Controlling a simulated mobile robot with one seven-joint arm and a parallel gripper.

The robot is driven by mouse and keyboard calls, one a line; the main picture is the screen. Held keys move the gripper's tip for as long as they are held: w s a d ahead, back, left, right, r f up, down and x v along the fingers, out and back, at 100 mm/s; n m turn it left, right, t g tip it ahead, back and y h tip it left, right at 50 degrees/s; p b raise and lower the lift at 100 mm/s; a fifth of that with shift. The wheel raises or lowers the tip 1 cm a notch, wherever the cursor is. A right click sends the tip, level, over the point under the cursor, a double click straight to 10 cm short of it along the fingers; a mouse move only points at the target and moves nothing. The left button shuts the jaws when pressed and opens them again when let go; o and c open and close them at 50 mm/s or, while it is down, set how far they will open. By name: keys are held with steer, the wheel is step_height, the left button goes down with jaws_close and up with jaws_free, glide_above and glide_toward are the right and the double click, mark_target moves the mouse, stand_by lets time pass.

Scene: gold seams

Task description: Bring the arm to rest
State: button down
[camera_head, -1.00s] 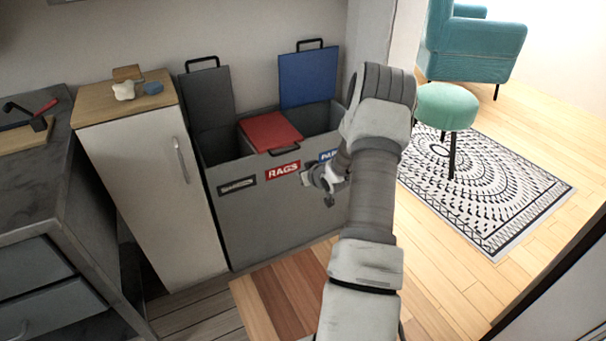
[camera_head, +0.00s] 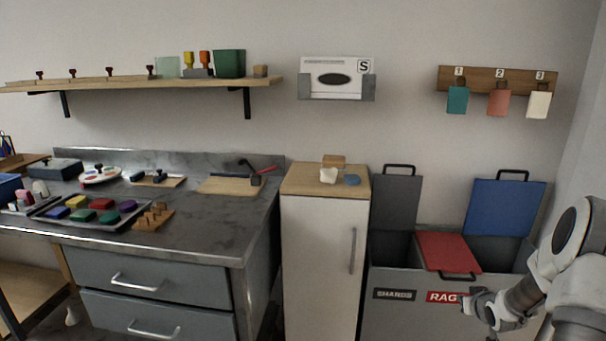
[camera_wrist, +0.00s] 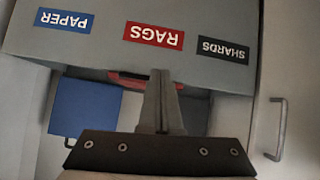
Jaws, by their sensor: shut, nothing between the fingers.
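My gripper (camera_wrist: 160,100) shows in the wrist view with its two fingers together and nothing between them. In the head view my arm stands at the lower right, and the gripper end (camera_head: 482,312) is in front of the sorting bin (camera_head: 385,318), near its RAGS label (camera_head: 441,297). The wrist view shows the bin's front upside down, with the PAPER (camera_wrist: 63,21), RAGS (camera_wrist: 153,34) and SHARDS (camera_wrist: 223,49) labels. I cannot tell whether the gripper touches the bin.
The bin's grey lid (camera_head: 396,203) and blue lid (camera_head: 505,208) stand up; its red lid (camera_head: 447,251) lies lower. A white cabinet (camera_head: 318,265) stands to its left, then a workbench (camera_head: 215,225) with several tools. A shelf (camera_head: 130,88) hangs above.

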steer(key=s+a+r+g, duration=0.1)
steer(key=s+a+r, duration=0.2)
steer(key=a+r, duration=0.4)
steer(key=s+a+r+n+g, duration=0.1)
steer(key=s+a+r, duration=0.2)
steer(key=a+r, duration=0.4)
steer(key=s+a+r+g, duration=0.1)
steer(key=s+a+r, duration=0.2)
steer(key=a+r, duration=0.4)
steer(key=s+a+r+g+y, duration=0.1)
steer(key=s+a, duration=0.3)
steer(key=s, duration=0.4)
steer(key=s+a+r+y, duration=0.15)
steer(key=s+a, duration=0.25)
steer(key=s, duration=0.4)
steer(key=s+a+r+g, duration=0.1)
steer(key=s+a+r, duration=0.1)
steer(key=s+a, duration=0.35)
step_height(320, 180, up, 28)
steer(key=s+d+p, duration=0.1)
steer(key=p, duration=2.7)
steer(key=shift+s+d+p, duration=0.25)
steer(key=shift+d+p, duration=0.05)
steer(key=shift+d, duration=0.1)
